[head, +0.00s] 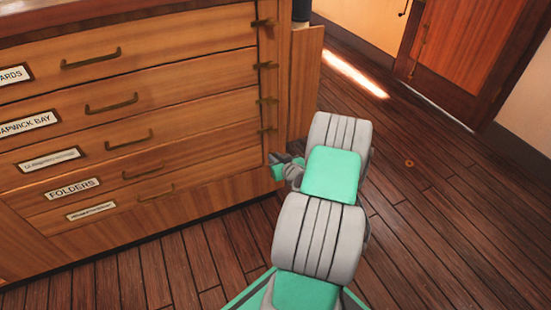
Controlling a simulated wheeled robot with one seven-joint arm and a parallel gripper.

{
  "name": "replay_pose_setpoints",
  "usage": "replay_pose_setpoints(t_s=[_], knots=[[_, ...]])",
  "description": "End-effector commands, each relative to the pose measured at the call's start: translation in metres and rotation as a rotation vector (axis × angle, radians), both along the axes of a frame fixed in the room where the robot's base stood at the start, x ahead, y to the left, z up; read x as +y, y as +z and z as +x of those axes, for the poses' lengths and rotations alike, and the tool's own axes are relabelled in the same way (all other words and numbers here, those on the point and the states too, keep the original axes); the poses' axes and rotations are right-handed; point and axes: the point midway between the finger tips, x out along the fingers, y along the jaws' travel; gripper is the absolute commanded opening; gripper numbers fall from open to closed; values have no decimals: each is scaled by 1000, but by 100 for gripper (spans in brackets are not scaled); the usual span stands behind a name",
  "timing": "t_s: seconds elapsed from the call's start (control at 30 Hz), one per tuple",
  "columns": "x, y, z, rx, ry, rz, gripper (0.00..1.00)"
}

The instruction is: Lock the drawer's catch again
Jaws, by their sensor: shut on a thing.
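A wooden chest of drawers (190,80) fills the left of the head view, and its drawers look closed. Small brass catches sit along the right edge of its front, with upper ones (266,65) and a lower one (267,130) in plain view. My gripper (278,166) is at the lowest part of this edge, below the visible catches. It is shut on what appears to be the lowest catch, which its fingers mostly hide. I cannot tell how that catch is turned. The label "FOLDERS" (73,188) is on a lower drawer.
Brass handles (112,104) stick out from the drawer fronts. A narrow wooden panel (305,80) stands at the chest's right side. The plank floor (430,220) is open to the right, with a small ring-like object (408,163) on it. A wooden door (460,50) is at the back right.

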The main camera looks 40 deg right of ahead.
Motion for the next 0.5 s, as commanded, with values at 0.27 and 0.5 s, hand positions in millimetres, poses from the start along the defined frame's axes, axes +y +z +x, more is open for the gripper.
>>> replay_pose_setpoints(t_s=[0.27, 0.5], knots=[[-1, -1, -1, -18, -1, 66, 0], [-3, -1, -2, -64, -2, 221, 0]])
